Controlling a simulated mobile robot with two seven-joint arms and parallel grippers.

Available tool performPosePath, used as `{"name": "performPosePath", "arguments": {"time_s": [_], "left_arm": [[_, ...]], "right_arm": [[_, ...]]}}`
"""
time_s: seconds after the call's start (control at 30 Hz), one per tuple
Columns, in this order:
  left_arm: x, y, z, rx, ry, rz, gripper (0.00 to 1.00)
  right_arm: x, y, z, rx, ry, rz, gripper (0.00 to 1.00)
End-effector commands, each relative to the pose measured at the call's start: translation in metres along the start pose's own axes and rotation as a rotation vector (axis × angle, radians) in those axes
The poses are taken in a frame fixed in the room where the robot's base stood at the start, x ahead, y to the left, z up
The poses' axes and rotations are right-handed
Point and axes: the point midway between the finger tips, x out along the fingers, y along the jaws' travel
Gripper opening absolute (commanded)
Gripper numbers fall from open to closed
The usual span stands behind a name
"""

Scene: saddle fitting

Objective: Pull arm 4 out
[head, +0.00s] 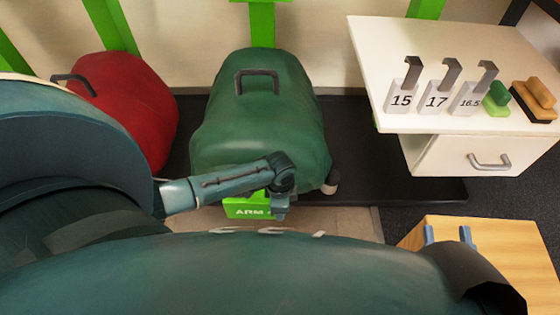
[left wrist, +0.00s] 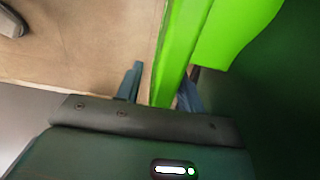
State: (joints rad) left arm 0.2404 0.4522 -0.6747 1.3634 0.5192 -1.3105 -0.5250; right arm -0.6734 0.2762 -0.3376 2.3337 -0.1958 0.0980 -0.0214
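A bright green arm with a white label reading "ARM" (head: 240,211) juts out below the green covered saddle (head: 245,125). The rest of the label is hidden by my left arm. My left gripper (head: 280,208) is low beside the label's right end. In the left wrist view, a bright green bar (left wrist: 177,55) passes between its two fingers (left wrist: 158,88). A gap shows between the left finger and the bar, so the gripper looks open around it. My right gripper (head: 448,236) is open and empty above the wooden box at lower right.
A red covered saddle (head: 125,110) is at left. A white cabinet (head: 450,75) at right bears tags 15 (head: 401,100), 17 (head: 437,101) and 16.5 (head: 468,102), plus two brushes. A wooden box (head: 500,255) stands at lower right. My own arms hide the foreground.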

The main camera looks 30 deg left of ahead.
Motion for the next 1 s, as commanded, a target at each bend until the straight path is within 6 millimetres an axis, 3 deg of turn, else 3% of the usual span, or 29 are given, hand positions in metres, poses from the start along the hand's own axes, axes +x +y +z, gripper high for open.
{"name": "performPosePath", "arguments": {"time_s": [0.43, 1.0], "left_arm": [[-0.0003, 0.0000, -0.0001, 0.000, 0.000, 0.000, 0.01], [-0.0028, 0.0063, 0.0002, 0.001, -0.001, 0.002, 0.00]], "right_arm": [[-0.0001, -0.0002, 0.0005, 0.000, -0.002, 0.000, 0.36], [0.0009, 0.0020, -0.0071, -0.011, -0.005, -0.001, 0.36]]}}
